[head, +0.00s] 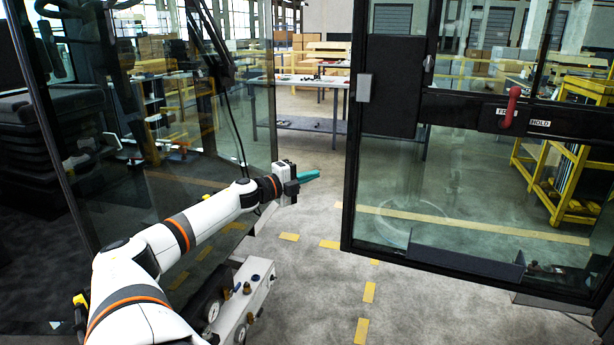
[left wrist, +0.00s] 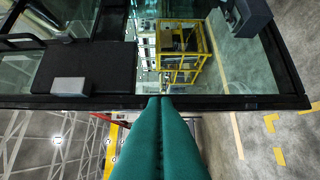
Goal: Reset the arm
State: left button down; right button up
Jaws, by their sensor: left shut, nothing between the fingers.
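My left arm reaches in from the left of the head view. Its gripper (head: 308,176) has teal fingers that are together with nothing between them, and it points right toward the edge of a dark-framed glass door (head: 347,190). In the left wrist view the teal fingers (left wrist: 160,105) are pressed together, with the door frame (left wrist: 215,103) beyond their tips. I see a gap between the gripper and the door in the head view. My right gripper is not in view.
The door carries a red handle (head: 511,107) on a black bar. Glass cab panels (head: 235,110) stand on the left, close to my arm. Behind are a work table (head: 310,80) and a yellow rack (head: 570,160). The grey floor with yellow dashes (head: 368,292) is clear in front.

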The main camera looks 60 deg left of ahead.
pick_arm(q)
jog(key=shift+s+a, duration=0.1)
jog(key=shift+s, duration=0.25)
jog(key=shift+f, duration=0.1)
